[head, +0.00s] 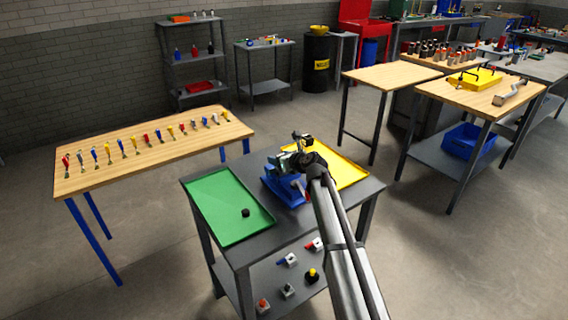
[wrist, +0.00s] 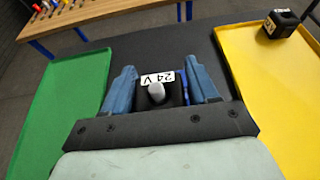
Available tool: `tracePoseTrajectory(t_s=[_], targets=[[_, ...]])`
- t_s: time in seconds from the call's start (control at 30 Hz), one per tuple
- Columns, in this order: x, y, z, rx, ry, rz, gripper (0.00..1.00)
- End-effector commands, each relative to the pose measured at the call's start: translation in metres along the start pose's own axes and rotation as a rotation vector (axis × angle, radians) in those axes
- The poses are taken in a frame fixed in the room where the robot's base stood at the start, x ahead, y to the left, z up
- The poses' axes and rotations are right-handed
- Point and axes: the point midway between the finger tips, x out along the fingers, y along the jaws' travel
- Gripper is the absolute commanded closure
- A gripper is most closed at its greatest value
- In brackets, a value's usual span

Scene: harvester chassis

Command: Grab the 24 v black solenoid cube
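The black solenoid cube (wrist: 146,101) shows in the wrist view with a white "24 V" label and a grey rounded pin on top. It stands between the two blue fingers of my gripper (wrist: 162,84). The fingers are apart, and a narrow gap with something blue shows between the cube and the right finger. The gripper's dark base hides the cube's near side. In the head view my gripper (head: 291,160) is over the blue holder (head: 280,190) on the grey table, and the cube cannot be made out there.
A green tray (head: 222,215) lies left of the blue holder and holds a small black object (head: 245,213). A yellow tray (head: 348,172) lies to the right; another black labelled cube (wrist: 281,22) is in it. Several switches and buttons sit on the lower shelf (head: 268,278).

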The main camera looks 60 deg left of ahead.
Motion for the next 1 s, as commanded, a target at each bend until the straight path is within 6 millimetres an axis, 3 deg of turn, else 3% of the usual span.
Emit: tracePoseTrajectory(t_s=[0.07, 0.43, 0.77, 1.0], targets=[[0.0, 0.0, 0.0, 0.0, 0.0, 0.0, 0.49], [0.0, 0.0, 0.0, 0.0, 0.0, 0.0, 0.85], [-0.002, 0.0, 0.006, -0.001, -0.001, 0.0, 0.85], [-0.016, 0.0, 0.04, -0.001, -0.002, 0.0, 0.85]])
